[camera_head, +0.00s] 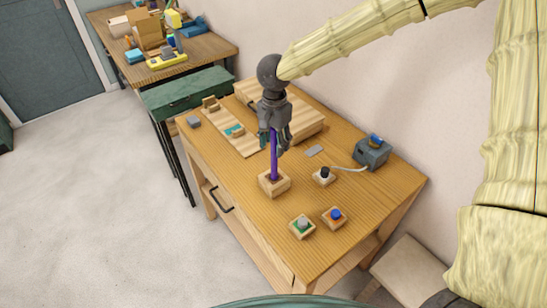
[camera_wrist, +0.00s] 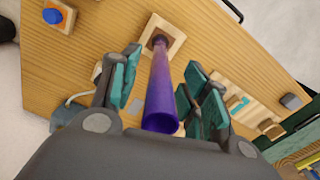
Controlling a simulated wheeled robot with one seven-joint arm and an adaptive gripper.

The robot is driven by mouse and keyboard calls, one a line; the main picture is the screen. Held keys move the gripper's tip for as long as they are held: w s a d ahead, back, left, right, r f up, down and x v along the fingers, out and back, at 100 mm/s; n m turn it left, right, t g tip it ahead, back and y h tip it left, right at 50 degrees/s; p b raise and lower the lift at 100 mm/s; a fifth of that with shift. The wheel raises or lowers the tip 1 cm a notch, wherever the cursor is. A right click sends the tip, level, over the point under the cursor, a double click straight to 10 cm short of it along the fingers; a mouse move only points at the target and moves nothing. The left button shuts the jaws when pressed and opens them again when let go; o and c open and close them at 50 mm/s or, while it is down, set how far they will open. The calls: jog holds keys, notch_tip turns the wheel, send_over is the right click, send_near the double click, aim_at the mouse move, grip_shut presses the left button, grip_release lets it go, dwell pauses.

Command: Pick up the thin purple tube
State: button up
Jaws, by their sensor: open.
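The thin purple tube (camera_head: 274,163) stands upright in a square wooden block (camera_head: 275,183) on the wooden table. The tube (camera_wrist: 161,85) and the block (camera_wrist: 171,33) also show in the wrist view, with the tube's open end close to the camera. My gripper (camera_head: 275,143) is above the block, pointing down around the tube's upper part. In the wrist view my gripper (camera_wrist: 158,88) has its teal-padded fingers apart, one on each side of the tube. A gap shows between tube and fingers on the left; contact on the right is hard to judge.
Wooden blocks with a blue knob (camera_head: 335,215), a grey knob (camera_head: 303,225) and a black knob (camera_head: 324,175) stand nearby on the table (camera_head: 229,172). A blue-grey box (camera_head: 372,153) with a cable is at the right. Wooden boards (camera_head: 300,116) lie behind my gripper.

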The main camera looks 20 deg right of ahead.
jog(key=shift+f, duration=0.4)
grip_shut()
